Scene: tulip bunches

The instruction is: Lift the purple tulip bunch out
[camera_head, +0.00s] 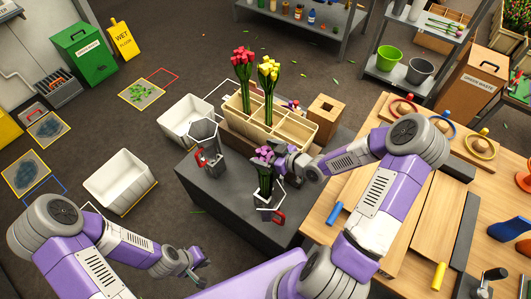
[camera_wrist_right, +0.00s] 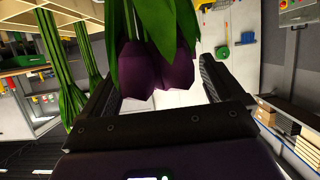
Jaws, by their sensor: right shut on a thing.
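The purple tulip bunch (camera_head: 264,155) is upright, heads up and green stems down, at the front of the dark grey stand. My right gripper (camera_head: 282,164) is shut on it from the right, near the heads. In the right wrist view the dark purple heads (camera_wrist_right: 145,68) and green leaves lie between the two fingers of my right gripper (camera_wrist_right: 160,85). Below the stems is a dark holder with a pale hexagonal rim and a red handle (camera_head: 279,216); I cannot tell whether the stem ends are inside it. My left gripper (camera_head: 198,270) is open and empty, low at the left.
A beige divided crate (camera_head: 300,132) behind holds a red tulip bunch (camera_head: 243,65) and a yellow one (camera_head: 268,75). White bins (camera_head: 120,180) are on the floor. A wooden table (camera_head: 400,215) is at the right.

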